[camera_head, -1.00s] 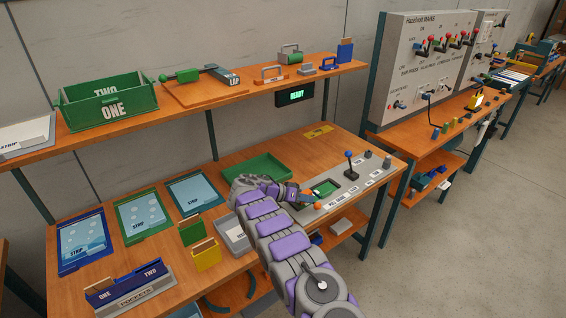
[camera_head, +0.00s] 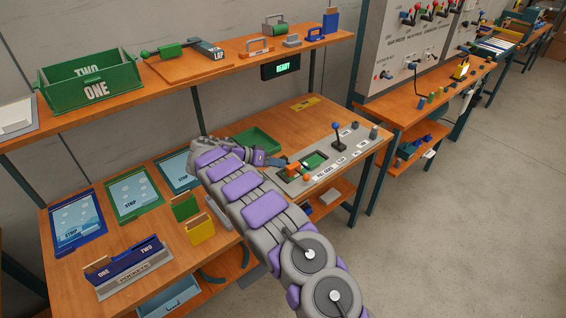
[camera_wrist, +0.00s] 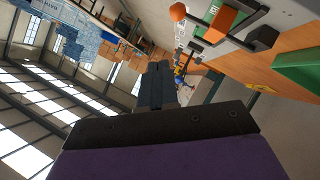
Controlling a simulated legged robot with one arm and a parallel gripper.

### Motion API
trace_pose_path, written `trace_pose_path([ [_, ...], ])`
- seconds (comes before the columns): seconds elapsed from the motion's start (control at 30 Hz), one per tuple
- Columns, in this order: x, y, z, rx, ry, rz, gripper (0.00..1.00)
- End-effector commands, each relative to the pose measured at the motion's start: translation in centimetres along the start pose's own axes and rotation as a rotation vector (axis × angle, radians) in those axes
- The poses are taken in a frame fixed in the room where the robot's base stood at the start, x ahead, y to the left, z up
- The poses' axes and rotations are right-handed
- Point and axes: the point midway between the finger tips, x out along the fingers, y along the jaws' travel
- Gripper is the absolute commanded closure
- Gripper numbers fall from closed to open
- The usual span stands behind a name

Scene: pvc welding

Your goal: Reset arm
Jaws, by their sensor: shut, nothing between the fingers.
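My gripper (camera_head: 278,161) is at the far end of my purple and grey arm, over the back bench beside the grey control panel (camera_head: 327,156). In the wrist view my gripper (camera_wrist: 158,84) shows its two dark fingers pressed together, with nothing between them. An orange handle (camera_wrist: 222,24) and an orange knob (camera_wrist: 178,12) are beyond the fingers, to the upper right, apart from them. My arm hides part of the bench and of the green tray (camera_head: 262,140).
A shelf above the bench holds a green bin (camera_head: 97,92) and several tools. A lit READY display (camera_head: 283,69) hangs under it. Open floor (camera_head: 480,210) lies to the right.

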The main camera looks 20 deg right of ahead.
Motion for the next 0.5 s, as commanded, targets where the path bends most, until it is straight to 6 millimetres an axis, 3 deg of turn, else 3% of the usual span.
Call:
trace_pose_path([
  [0.5,-0.6,0.11,0.11,0.001,0.001,0.0,1.0],
])
